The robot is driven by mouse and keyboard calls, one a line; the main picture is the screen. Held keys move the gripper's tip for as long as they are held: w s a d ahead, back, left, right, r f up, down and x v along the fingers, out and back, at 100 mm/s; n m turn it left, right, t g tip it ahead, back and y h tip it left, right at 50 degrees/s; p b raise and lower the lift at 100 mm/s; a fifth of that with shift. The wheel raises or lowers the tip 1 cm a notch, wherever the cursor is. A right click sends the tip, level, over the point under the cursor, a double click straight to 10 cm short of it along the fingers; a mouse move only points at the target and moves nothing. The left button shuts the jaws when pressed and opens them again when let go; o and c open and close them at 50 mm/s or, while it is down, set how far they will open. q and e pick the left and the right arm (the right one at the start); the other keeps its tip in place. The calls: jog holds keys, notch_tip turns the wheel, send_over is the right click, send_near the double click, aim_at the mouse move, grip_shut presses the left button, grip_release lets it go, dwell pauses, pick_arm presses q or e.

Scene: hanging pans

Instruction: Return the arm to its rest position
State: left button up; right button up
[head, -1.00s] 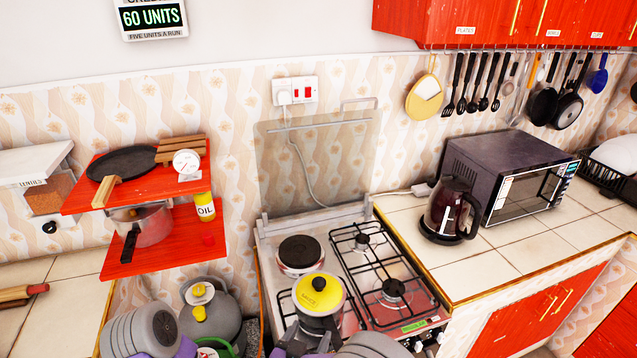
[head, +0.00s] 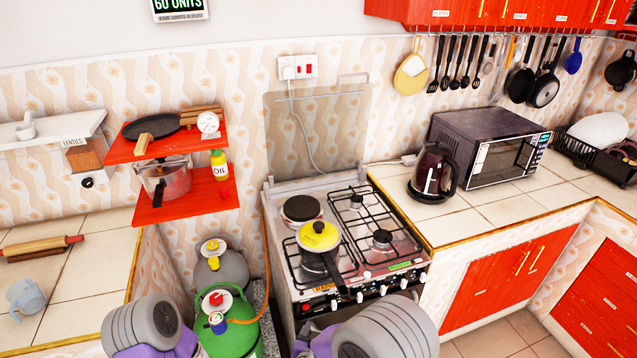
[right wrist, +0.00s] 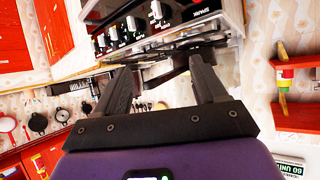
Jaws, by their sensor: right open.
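A saucepan with a yellow lid (head: 318,237) stands on the front left burner of the cooker (head: 345,245). My right gripper (head: 308,331) is low in front of the cooker, partly hidden by my own arm. In the right wrist view the right gripper (right wrist: 165,82) has its two dark fingers wide apart, with nothing held between them. The cooker's knob panel (right wrist: 135,32) shows beyond them. My left arm comes in at the lower left; its gripper fingers are not visible.
A green gas cylinder (head: 228,335) with an orange hose stands left of the cooker. Red shelves (head: 185,205) hold a pan and an oil bottle. A kettle (head: 432,173) and microwave (head: 490,147) stand on the right counter. Utensils hang behind.

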jog(key=s+d+f+g+y, duration=0.2)
jog(key=s+d+f+g, duration=0.15)
jog(key=f, duration=0.45)
jog(key=s+d+f+g+y, duration=0.2)
jog(key=s+d+f+g, duration=0.15)
jog(key=f, duration=0.35)
jog(key=s+d+f+g+y, duration=0.1)
jog(key=s+f+g, duration=0.1)
jog(key=s, duration=0.4)
jog(key=s+d+f+g+y, duration=0.1)
jog(key=s+f+g+y, duration=0.1)
jog(key=s, duration=0.4)
jog(key=shift+s+f, duration=0.25)
jog(key=shift+f, duration=0.15)
